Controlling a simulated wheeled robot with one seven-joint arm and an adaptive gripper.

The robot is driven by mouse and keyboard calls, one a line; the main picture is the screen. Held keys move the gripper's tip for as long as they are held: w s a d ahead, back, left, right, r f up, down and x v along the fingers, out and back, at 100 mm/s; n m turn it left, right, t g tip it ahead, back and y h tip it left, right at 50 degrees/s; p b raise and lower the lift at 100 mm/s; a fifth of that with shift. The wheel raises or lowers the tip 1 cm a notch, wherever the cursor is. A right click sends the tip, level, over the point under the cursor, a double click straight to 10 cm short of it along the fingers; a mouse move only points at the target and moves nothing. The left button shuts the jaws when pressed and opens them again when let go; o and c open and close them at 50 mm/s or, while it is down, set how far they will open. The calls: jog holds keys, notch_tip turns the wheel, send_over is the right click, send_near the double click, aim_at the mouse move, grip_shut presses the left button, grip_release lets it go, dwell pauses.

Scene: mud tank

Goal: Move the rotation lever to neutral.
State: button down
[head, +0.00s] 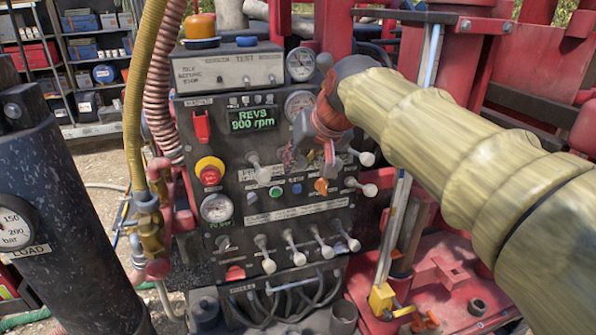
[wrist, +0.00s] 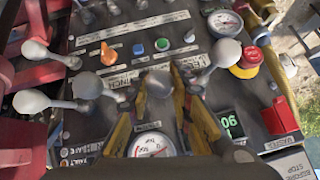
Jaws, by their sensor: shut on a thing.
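My gripper (head: 312,158) reaches from the right to the upper lever row of the dark control panel (head: 240,215). In the wrist view its yellow fingers (wrist: 160,86) stand on both sides of a grey-knobbed lever (wrist: 158,80) and are shut on it. This appears to be the rotation lever, but its label cannot be read. In the head view the gripper mostly hides this lever, so its tilt is hard to tell. A similar lever (head: 253,157) stands to its left, and another (head: 367,158) to its right.
Several levers (head: 299,258) stand in a lower row. A red stop button (head: 209,171) is at the panel's left. A green display (head: 251,119) reads 900 rpm. Hoses (head: 145,90) hang at the left, beside a black cylinder (head: 65,200). Red machinery (head: 510,80) fills the right.

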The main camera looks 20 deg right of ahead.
jog(key=shift+s+f+t+b, duration=0.25)
jog(key=shift+f+t+b, duration=0.6)
jog(key=shift+b, duration=1.45)
jog(key=c, duration=1.6)
grip_release()
jog(key=shift+c, duration=0.2)
jog(key=shift+o, duration=0.3)
jog(key=shift+r, duration=0.1)
jog(key=v, duration=1.2)
